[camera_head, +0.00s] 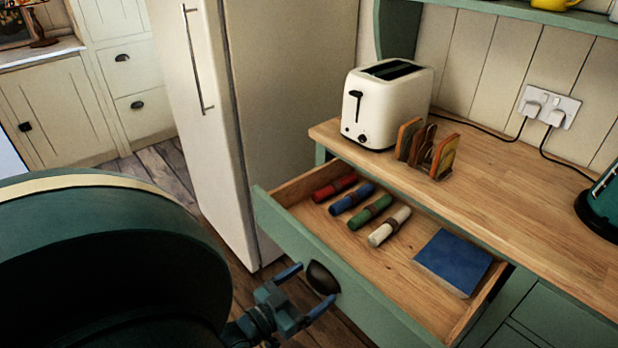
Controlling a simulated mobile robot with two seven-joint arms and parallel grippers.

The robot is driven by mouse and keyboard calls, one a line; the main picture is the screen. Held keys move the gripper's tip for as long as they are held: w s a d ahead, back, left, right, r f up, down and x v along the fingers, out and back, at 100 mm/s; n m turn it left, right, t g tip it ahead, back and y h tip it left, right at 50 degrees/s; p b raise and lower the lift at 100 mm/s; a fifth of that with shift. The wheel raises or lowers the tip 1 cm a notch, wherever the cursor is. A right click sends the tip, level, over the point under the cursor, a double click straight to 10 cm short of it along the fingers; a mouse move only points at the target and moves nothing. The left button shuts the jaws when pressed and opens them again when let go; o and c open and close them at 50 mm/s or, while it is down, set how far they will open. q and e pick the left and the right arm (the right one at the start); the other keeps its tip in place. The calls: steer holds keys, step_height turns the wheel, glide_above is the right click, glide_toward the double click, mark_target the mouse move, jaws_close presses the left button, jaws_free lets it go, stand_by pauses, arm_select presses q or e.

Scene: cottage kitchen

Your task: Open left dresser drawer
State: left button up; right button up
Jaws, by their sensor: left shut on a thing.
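The left dresser drawer (352,277) is pulled out from the green dresser, and its wooden inside shows. Its dark cup handle (322,278) is on the green front. My left gripper (310,290) is at this handle, with its blue fingers shut on it. In the drawer lie rolled bundles: a red one (334,187), a blue one (352,198), a green one (370,212) and a white one (389,226). A blue flat item (453,262) lies at the drawer's right end. My right gripper is not in view.
A cream toaster (385,105) and a rack with toast (428,150) stand on the wooden worktop (520,200) above the drawer. A tall cream fridge (295,110) stands left of the dresser. A teal kettle (602,205) is at the right edge. Wooden floor (165,165) shows at left.

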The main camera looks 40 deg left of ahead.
arm_select(q)
steer(key=o, duration=1.2)
steer(key=s, duration=0.8)
steer(key=s+a, duration=0.1)
steer(key=s, duration=0.4)
steer(key=shift+s, duration=0.1)
